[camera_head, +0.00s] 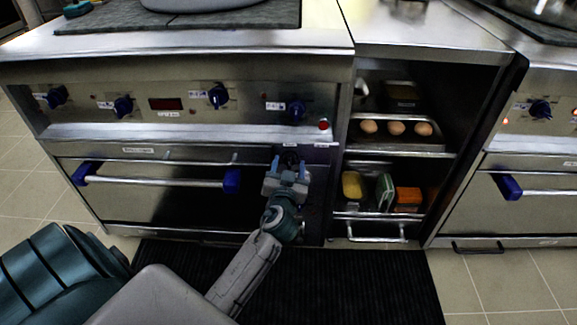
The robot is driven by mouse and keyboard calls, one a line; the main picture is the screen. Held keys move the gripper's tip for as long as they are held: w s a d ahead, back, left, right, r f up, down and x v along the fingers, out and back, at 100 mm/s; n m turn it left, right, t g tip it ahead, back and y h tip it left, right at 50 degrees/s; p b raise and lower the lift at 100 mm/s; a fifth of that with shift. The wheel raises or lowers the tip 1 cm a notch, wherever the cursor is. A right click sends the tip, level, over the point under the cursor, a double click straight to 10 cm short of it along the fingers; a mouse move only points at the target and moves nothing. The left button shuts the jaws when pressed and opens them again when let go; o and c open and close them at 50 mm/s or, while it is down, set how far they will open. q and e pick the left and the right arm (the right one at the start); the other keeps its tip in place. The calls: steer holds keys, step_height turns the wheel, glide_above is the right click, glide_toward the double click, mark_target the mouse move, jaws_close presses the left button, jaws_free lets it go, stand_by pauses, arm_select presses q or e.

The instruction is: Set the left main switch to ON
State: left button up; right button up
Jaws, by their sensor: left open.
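A small dark main switch (291,156) sits on the lower right of the left stove's front, below a small white label (291,144). Its setting is too small to read. My left gripper (289,165) is open, with its two blue fingertips close to the panel on either side of the switch in the picture. I cannot tell whether they touch it. The gripper body hides the panel just below. My right gripper is not in view.
Blue knobs (297,109) and a red button (323,125) are above on the same stove. The oven door handle (155,181) projects to the left. An open shelf unit with eggs (396,128) and food packs stands right. A black mat (350,285) lies on the floor.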

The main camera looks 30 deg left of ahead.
arm_select(q)
steer(key=shift+w+a, duration=0.1)
steer(key=shift+w, duration=0.05)
steer(key=c, duration=1)
